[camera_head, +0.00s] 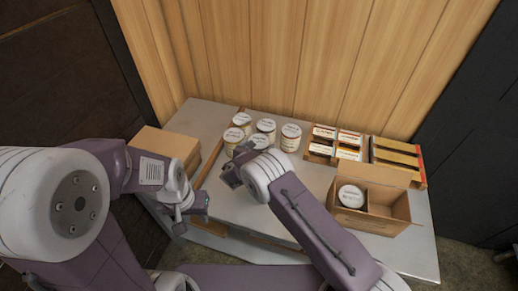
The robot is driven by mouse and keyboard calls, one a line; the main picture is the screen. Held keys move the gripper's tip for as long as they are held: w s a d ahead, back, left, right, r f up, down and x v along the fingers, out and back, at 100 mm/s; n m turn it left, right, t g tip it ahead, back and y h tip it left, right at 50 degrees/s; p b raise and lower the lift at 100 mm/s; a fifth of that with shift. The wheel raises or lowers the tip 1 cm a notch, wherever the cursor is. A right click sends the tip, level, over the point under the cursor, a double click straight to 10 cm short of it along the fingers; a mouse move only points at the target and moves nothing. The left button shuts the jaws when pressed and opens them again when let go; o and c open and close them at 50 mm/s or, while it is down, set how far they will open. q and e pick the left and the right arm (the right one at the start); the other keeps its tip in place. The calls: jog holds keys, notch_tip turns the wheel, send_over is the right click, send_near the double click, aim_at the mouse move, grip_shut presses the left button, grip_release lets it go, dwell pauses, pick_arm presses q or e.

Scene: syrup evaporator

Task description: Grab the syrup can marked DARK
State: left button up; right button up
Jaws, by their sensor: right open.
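Several white syrup cans with printed lids stand in a group toward the back of the grey table: one at the back left (242,120), one in the middle (266,127), one at the right (290,138) and one at the left (233,138). Another can (260,142) stands at the front, partly behind my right gripper. The lid print is too small to read, so I cannot tell which is marked DARK. My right gripper (232,177) is open just in front of the cans. My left gripper (196,210) hangs over the table's front left; its jaws are unclear.
An open cardboard box (378,215) at the right holds one white can (351,196). Small labelled boxes (336,142) stand behind it, beside a brown carton (397,157). A closed cardboard box (166,144) sits at the left, near a wooden strip (208,164). The table's middle (305,180) is clear.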

aim_at(259, 141)
jog(key=shift+w+d+f, duration=0.1)
jog(key=shift+w+f, duration=0.05)
jog(key=shift+w, duration=0.15)
jog(key=shift+s, duration=0.1)
jog(key=c, duration=1.8)
jog(key=shift+r, duration=0.25)
jog(key=shift+c, duration=0.2)
notch_tip(259, 141, up, 4)
jog(key=shift+d+r+b, duration=0.1)
jog(key=shift+b, duration=0.2)
jog(key=s+d+r+b, duration=0.1)
jog(key=s+d+r, duration=0.4)
jog(key=d, duration=0.5)
jog(key=shift+s+r, duration=0.4)
jog(key=shift+r, duration=0.4)
jog(key=shift+a, duration=0.1)
